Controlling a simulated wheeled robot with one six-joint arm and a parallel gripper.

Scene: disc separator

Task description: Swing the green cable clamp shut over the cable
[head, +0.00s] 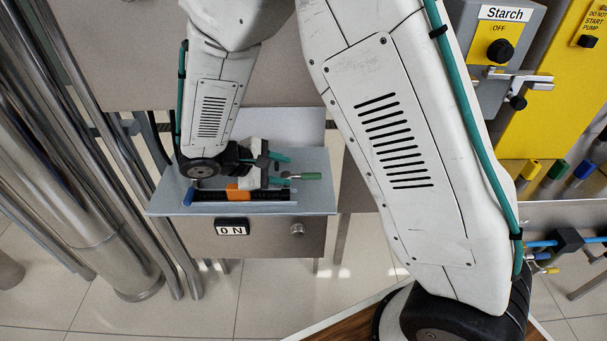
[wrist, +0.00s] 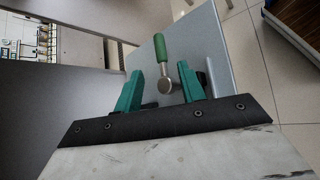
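A green handle (head: 311,176), which looks like part of the green clamp, sticks out to the right above the grey top of a cabinet (head: 330,208). In the wrist view the green handle (wrist: 160,47) has a round metal end between my fingers. My gripper (head: 286,170) is open over the right part of the cabinet top. In the wrist view my gripper (wrist: 159,75) has its teal fingers apart on either side of the metal end, with gaps visible. A dark strip (head: 265,195), perhaps the cable, lies along the front. The clamp's hinge and seat are hidden.
An orange piece (head: 237,194) and a blue piece (head: 187,197) sit along the dark strip. The cabinet front has an ON label (head: 232,230). Steel pipes (head: 75,170) stand at the left. A yellow panel (head: 555,100) stands at the right.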

